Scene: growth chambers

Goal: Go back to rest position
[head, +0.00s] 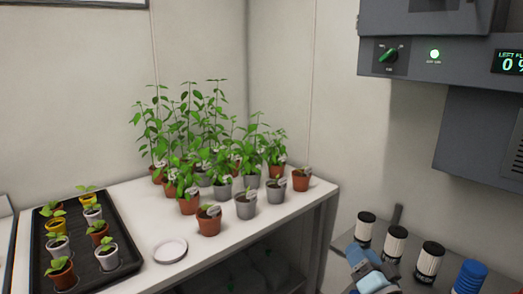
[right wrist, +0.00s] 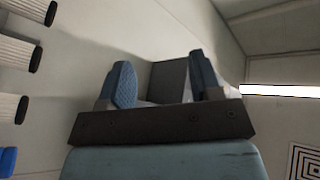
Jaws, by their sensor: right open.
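My right gripper (head: 372,268) shows at the bottom right of the head view, in front of the lower shelf with the black-and-white jars. In the right wrist view its two blue fingers (right wrist: 160,88) stand apart with nothing between them, so it is open and empty. My left gripper is in neither view.
A white table (head: 222,245) holds several potted plants (head: 209,222), a black tray (head: 128,262) of seedlings and a white saucer (head: 170,250). Several jars (head: 396,243) and a blue container (head: 469,277) stand near my right gripper. A grey control unit (head: 440,85) hangs above.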

